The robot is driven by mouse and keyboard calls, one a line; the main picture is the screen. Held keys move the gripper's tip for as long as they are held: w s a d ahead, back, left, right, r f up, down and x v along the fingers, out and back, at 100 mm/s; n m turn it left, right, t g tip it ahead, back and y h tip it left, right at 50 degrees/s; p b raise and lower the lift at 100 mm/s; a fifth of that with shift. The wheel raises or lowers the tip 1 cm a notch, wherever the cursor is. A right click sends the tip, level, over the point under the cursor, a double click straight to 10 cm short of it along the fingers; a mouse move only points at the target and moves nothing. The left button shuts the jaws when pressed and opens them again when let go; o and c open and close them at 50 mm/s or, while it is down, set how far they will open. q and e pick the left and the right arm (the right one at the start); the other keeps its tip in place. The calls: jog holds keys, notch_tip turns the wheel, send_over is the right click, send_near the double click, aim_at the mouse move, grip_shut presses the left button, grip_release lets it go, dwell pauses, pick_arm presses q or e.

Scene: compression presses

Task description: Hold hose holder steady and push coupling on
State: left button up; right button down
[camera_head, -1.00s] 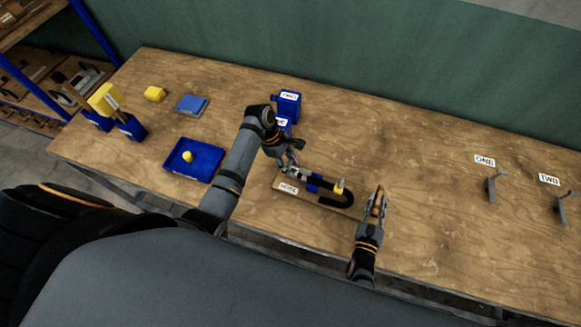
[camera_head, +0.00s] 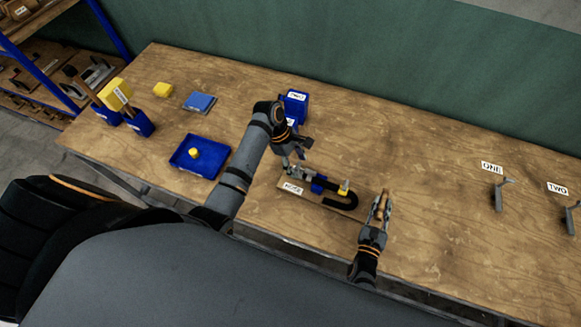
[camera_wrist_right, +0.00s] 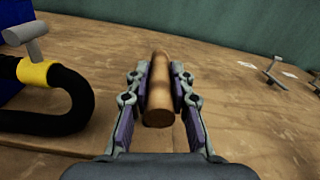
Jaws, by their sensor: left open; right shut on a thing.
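The hose holder is a wooden board (camera_head: 322,207) with a HOSE label, a grey metal clamp and a blue block (camera_head: 318,185). A black curved hose (camera_head: 347,204) lies on it with a yellow part (camera_head: 343,192); the hose (camera_wrist_right: 78,103) and yellow part (camera_wrist_right: 38,73) also show in the right wrist view. My left gripper (camera_head: 292,164) is open over the holder's left end, by the clamp; its fingertips are partly hidden. My right gripper (camera_wrist_right: 159,92) is shut on a copper-brown cylinder (camera_wrist_right: 159,107), apart from the hose and to its right. I cannot tell if this is the coupling.
A blue tray (camera_head: 214,151) with a yellow piece stands left of my left arm. Blue bins (camera_head: 295,103) stand behind the holder. Grey brackets labelled ONE (camera_head: 498,195) and TWO (camera_head: 570,218) are at the right. The table between holder and brackets is mostly clear.

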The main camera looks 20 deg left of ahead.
aim_at(378, 219)
jog(key=c, duration=1.1)
grip_release()
pick_arm(q)
jog(key=v, duration=1)
jog(key=shift+r, duration=0.35)
pick_arm(e)
jog(key=shift+s, duration=0.15)
jog(key=s, duration=0.7)
jog(key=shift+s+a, duration=0.2)
jog(key=shift+a, duration=0.05)
jog(key=shift+w, duration=0.1)
pick_arm(q)
jog(key=shift+f, duration=0.1)
pick_arm(e)
jog(key=shift+f, duration=0.1)
